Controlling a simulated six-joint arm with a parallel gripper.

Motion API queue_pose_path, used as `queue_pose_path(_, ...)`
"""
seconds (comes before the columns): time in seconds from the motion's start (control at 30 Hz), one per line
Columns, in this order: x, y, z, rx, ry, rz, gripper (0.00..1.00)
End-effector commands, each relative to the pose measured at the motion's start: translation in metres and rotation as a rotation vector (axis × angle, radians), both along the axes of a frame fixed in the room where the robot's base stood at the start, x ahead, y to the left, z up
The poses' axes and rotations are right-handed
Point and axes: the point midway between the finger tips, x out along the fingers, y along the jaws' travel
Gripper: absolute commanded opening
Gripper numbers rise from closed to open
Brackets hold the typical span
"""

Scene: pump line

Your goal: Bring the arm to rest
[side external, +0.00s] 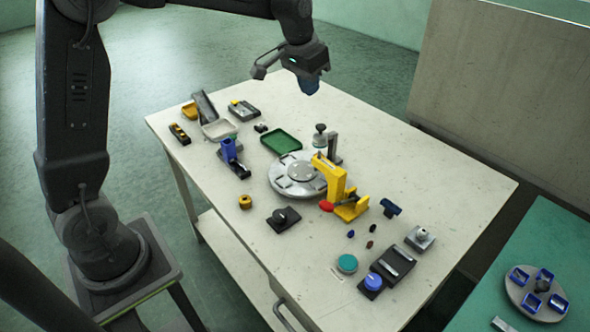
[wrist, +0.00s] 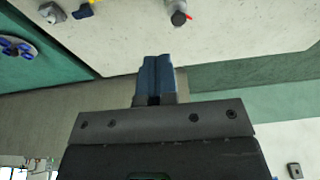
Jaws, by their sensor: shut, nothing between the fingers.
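My gripper (side external: 309,86) hangs above the far part of the white table (side external: 455,190) in the side external view, clear of everything on it. Its blue fingers point down. In the wrist view my gripper (wrist: 157,65) shows its two blue fingers side by side, closed together with nothing between them. The wrist view looks past the fingers to the table edge and the floor beyond.
The table holds a round grey turntable (side external: 286,184), a yellow press (side external: 334,182), a green tray (side external: 281,142), a dark bottle-like part (side external: 320,137) and several small parts. A green table (side external: 535,245) with a round plate stands at right. A large panel (side external: 500,90) stands behind.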

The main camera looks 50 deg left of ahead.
Motion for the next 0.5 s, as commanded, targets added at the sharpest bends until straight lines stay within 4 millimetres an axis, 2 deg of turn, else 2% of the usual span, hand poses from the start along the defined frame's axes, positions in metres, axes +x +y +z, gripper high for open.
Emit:
queue_pose_path(0.03,-0.022,-0.008,0.015,0.003,-0.021,-0.004,0.00)
queue_pose_path(0.1,-0.050,-0.016,0.029,0.004,-0.044,-0.002,0.00)
queue_pose_path(0.23,-0.104,-0.030,0.045,0.005,-0.084,-0.004,0.00)
queue_pose_path(0.37,-0.159,-0.041,0.049,0.004,-0.126,-0.004,0.00)
queue_pose_path(0.5,-0.213,-0.050,0.041,0.000,-0.168,-0.004,0.00)
